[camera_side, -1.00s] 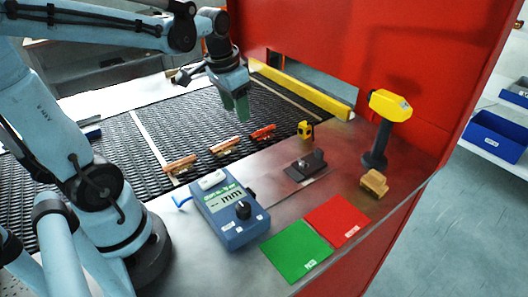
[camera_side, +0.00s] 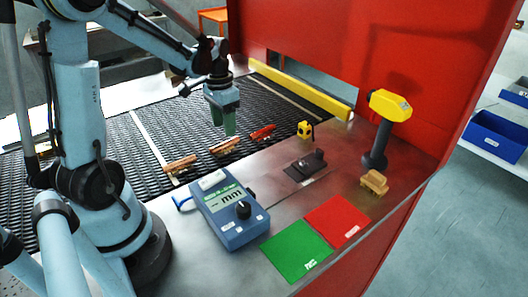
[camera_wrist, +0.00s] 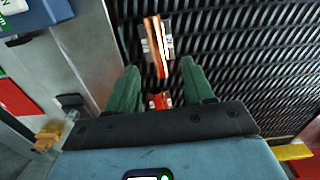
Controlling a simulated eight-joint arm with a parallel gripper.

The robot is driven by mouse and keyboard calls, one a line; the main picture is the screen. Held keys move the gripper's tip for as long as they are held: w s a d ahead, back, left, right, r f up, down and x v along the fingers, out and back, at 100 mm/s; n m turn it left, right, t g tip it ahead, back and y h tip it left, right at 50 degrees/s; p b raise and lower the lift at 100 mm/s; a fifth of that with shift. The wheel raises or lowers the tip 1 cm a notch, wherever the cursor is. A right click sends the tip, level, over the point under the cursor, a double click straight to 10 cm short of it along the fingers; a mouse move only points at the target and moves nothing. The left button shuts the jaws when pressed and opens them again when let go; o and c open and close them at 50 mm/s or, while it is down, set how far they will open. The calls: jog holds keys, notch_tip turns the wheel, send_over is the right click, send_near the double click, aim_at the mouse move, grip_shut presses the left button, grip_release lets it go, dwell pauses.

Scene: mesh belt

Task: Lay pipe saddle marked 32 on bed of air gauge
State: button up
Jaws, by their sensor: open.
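Three pipe saddles lie in a row on the belt: a tan-orange left one (camera_side: 180,165), a similar middle one (camera_side: 225,146) and a redder right one (camera_side: 262,132). I cannot read a 32 on any. The wrist view shows an orange saddle (camera_wrist: 158,42) beyond my fingertips and part of a red one (camera_wrist: 160,101) between the fingers, partly hidden by the gripper body. My gripper (camera_side: 223,131) is open and empty above the belt, by the middle saddle. Its green fingers show in the wrist view (camera_wrist: 160,78). A blue box (camera_side: 230,212) with display and knob appears to be the air gauge.
A dark fixture (camera_side: 306,165), small yellow item (camera_side: 305,130), yellow-headed stand (camera_side: 390,105) and tan block (camera_side: 374,182) are on the metal table. Green (camera_side: 296,250) and red (camera_side: 338,220) pads lie in front. A yellow rail (camera_side: 300,88) borders the belt (camera_side: 130,150).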

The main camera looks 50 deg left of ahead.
aim_at(225, 146)
jog(key=shift+s+d+f, duration=0.1)
jog(key=shift+s+f, duration=0.05)
jog(key=shift+f, duration=1.3)
jog(key=shift+s+d+f, duration=0.1)
jog(key=shift+f, duration=1.3)
jog(key=shift+f, duration=0.2)
jog(key=shift+c, duration=0.3)
jog(key=c, duration=0.7)
